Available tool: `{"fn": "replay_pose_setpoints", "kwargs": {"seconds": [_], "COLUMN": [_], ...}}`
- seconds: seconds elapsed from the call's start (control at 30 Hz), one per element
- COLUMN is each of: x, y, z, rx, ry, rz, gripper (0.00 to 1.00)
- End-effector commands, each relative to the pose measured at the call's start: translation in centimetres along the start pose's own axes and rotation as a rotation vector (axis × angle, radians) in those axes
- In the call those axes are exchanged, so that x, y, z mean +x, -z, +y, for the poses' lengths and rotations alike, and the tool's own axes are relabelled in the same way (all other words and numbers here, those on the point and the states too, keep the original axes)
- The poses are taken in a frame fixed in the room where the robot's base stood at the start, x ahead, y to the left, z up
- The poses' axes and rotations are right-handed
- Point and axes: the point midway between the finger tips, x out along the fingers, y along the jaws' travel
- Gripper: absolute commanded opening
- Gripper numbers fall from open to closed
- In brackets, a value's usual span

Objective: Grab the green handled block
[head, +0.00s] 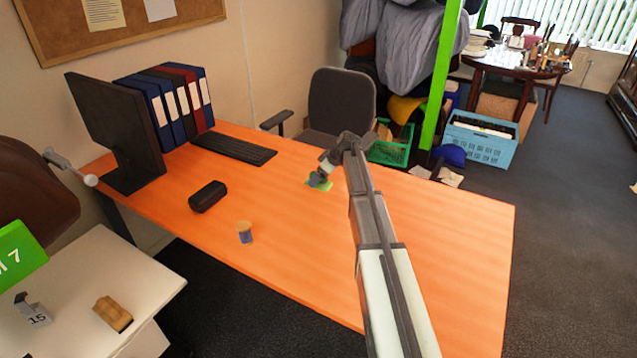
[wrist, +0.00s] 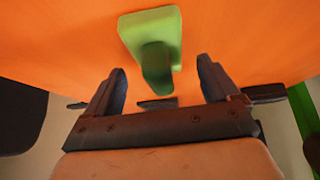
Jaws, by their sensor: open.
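The green handled block (wrist: 150,25) lies on the orange desk in the wrist view, with its raised handle (wrist: 157,68) pointing toward my gripper. In the head view only part of the green block (head: 325,186) shows beside my gripper. My gripper (wrist: 162,82) is open, with one finger on each side of the handle's end. The handle appears between or just beyond the fingertips; I cannot tell the exact depth. No contact with the fingers shows. In the head view my gripper (head: 318,181) is low over the desk at the block, hiding part of it.
The orange desk (head: 450,230) is clear on the right. A dark case (head: 207,196), a small jar (head: 244,232), a keyboard (head: 234,148), a monitor (head: 117,125) and several binders (head: 170,105) stand to the left. A grey chair (head: 342,100) is behind the desk. A green post (head: 440,75) rises behind it.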

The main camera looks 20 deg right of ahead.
Motion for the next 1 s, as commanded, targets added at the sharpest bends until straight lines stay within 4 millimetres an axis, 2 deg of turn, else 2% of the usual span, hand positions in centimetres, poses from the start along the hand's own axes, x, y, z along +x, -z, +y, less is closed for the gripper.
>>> {"fn": "replay_pose_setpoints", "kwargs": {"seconds": [0.1, 0.33, 1.0], "x": [1.15, 1.27, 1.22], "y": [0.00, -0.01, 0.02], "z": [0.03, -0.02, -0.03], "rx": [0.000, 0.000, 0.000], "ry": [0.000, 0.000, 0.000], "rz": [0.000, 0.000, 0.000], "gripper": [0.88, 0.88, 0.26]}}
